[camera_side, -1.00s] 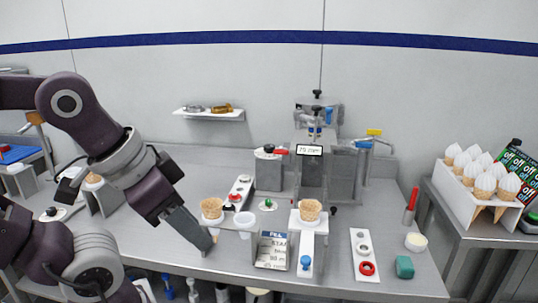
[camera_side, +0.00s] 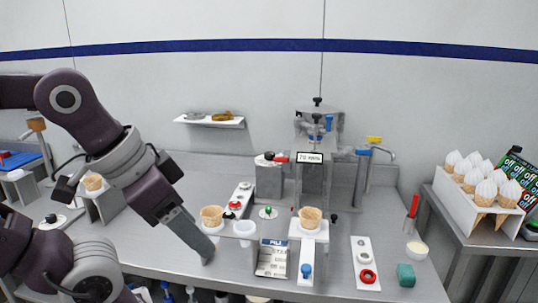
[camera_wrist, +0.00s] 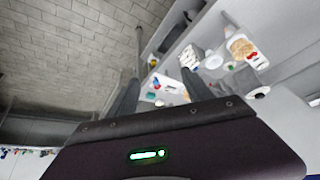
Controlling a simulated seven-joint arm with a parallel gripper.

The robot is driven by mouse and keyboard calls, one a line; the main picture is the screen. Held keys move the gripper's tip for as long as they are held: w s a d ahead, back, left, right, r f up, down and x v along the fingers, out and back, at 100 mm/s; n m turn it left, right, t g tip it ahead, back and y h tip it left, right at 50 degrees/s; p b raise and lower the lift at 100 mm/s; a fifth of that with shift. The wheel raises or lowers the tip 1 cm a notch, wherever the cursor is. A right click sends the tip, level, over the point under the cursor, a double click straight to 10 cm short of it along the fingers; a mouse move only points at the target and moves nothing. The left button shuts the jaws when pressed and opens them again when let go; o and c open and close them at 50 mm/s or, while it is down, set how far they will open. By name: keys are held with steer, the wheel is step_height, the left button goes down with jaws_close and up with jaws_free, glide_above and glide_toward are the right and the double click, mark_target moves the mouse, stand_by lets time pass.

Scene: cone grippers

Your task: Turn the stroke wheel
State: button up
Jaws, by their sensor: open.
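My gripper (camera_side: 207,258) points down at the front edge of the bench, left of the filling machine (camera_side: 313,172). It is empty. In the wrist view its two fingers (camera_wrist: 162,62) stand apart with nothing between them. I cannot tell for certain which part is the stroke wheel. A small blue knob (camera_side: 306,270) sits on a white upright strip at the machine's front. A red ring-shaped knob (camera_side: 367,276) is on a white plate further right. My gripper is well left of both and touches neither.
A cone (camera_side: 212,216) stands in a white holder close to my gripper; another cone (camera_side: 311,217) is under the machine. A printed card holder (camera_side: 272,258) stands between gripper and blue knob. A red-handled tool (camera_side: 412,207), white cup (camera_side: 416,251) and green block (camera_side: 406,275) are at right.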

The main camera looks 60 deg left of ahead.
step_height(320, 180, up, 9)
steer(key=w+a+r+n+t+y, duration=0.15)
steer(key=w+a, duration=0.25)
steer(key=w, duration=0.8)
steer(key=w+a+r+t+y, duration=0.1)
steer(key=w+a+r+t, duration=0.2)
steer(key=w, duration=1)
steer(key=n+t+y, duration=0.4)
steer(key=n+y, duration=0.3)
steer(key=y, duration=0.2)
glide_above(268, 156)
steer(key=s+d, duration=0.1)
steer(key=s, duration=0.4)
step_height(268, 156, down, 5)
step_height(268, 156, down, 21)
steer(key=d, duration=0.2)
steer(key=shift+m+h, duration=0.25)
steer(key=shift+m, duration=0.2)
steer(key=x, duration=0.4)
steer(key=f+x, duration=0.1)
steer(key=x, duration=0.1)
steer(key=shift+w+d, duration=0.1)
steer(key=shift+w, duration=0.35)
steer(key=shift+w+a, duration=0.35)
steer(key=shift+w, duration=0.15)
jaws_close()
